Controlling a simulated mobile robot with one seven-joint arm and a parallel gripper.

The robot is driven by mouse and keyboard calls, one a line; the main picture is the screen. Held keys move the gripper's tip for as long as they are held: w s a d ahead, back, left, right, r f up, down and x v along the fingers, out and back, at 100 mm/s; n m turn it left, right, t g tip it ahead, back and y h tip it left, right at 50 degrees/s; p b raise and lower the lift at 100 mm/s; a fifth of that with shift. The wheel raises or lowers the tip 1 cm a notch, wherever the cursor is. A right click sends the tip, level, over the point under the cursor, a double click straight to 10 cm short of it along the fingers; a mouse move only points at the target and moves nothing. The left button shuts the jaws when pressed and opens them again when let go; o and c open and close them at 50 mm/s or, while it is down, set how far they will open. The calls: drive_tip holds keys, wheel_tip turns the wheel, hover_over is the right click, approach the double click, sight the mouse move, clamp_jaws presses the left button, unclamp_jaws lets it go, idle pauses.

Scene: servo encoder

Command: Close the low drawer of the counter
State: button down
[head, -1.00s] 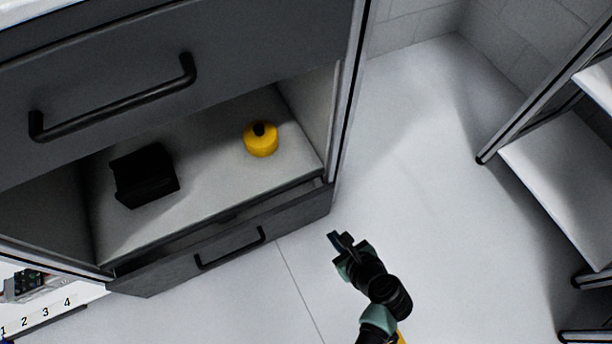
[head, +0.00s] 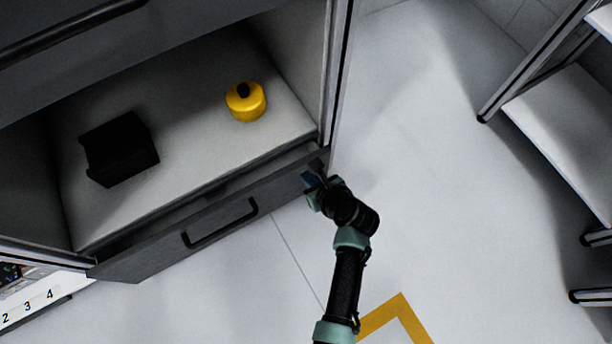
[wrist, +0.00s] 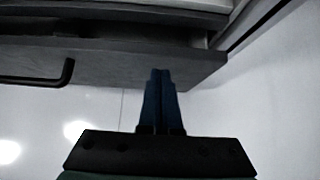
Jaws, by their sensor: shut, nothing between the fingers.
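The low drawer (head: 150,255) of the counter is a dark grey front with a black bar handle (head: 222,225). It stands slightly open, with a dark gap showing behind its top edge. My gripper (head: 310,178) is at the right end of the drawer front, to the right of the handle. In the wrist view my gripper (wrist: 161,75) has its two blue fingers together, pointing at the drawer front (wrist: 120,65) near its right end. Whether the fingertips touch the front I cannot tell. The handle also shows at the left of the wrist view (wrist: 66,73).
The open compartment (head: 190,150) above the drawer holds a black box (head: 120,150) and a yellow round container (head: 246,101). An upper drawer front (head: 190,35) is above. A white-shelved rack (head: 570,120) stands at the right. The floor between is clear.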

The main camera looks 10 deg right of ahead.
sight(297, 162)
drive_tip(key=shift+w+a, duration=0.15)
drive_tip(key=shift+w, duration=0.4)
drive_tip(key=w, duration=0.2)
drive_tip(key=w+a, duration=0.1)
drive_tip(key=w, duration=0.1)
drive_tip(key=shift+w+a, duration=0.15)
drive_tip(key=shift+w+r, duration=0.2)
